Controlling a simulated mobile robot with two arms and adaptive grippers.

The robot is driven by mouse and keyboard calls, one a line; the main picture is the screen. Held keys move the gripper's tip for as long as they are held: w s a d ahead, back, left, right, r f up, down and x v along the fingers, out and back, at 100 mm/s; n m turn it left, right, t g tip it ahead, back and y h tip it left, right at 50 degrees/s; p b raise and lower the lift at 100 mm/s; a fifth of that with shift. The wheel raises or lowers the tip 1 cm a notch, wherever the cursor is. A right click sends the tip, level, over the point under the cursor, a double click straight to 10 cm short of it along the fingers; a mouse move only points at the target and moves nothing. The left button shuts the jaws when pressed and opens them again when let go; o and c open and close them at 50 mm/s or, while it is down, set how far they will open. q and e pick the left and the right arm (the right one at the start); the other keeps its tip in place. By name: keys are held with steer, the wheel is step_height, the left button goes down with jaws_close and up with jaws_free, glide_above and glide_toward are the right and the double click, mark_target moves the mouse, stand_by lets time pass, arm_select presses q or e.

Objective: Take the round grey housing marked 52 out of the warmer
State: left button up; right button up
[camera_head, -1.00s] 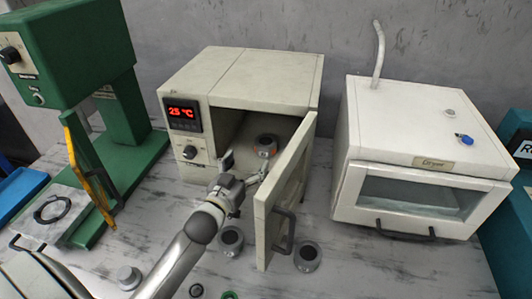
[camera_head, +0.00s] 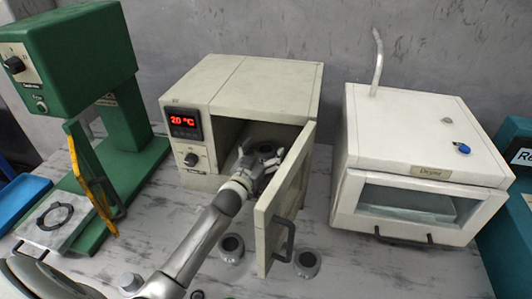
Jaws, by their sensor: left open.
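The warmer (camera_head: 240,82) is a cream box with a red display reading 20 °C, and its door (camera_head: 285,200) stands open. A round grey housing (camera_head: 266,148) with a dark centre sits inside the warmer, partly hidden by my gripper. No number can be read on it. My left gripper (camera_head: 259,162) reaches in through the opening. It is open, with its fingers close to the near side of the housing; I cannot tell whether they touch it. My right gripper is not in view.
Two round grey parts, one left (camera_head: 231,247) and one right (camera_head: 307,262) of the open door, stand on the marbled table. A white dryer (camera_head: 425,140) stands to the right. A green press (camera_head: 75,60) with a yellow guard stands to the left.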

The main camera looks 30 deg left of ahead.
arm_select(q)
steer(key=shift+w, duration=0.15)
steer(key=shift+c, duration=0.3)
steer(key=c, duration=1.2)
steer(key=shift+r, duration=0.1)
steer(key=shift+c, duration=0.5)
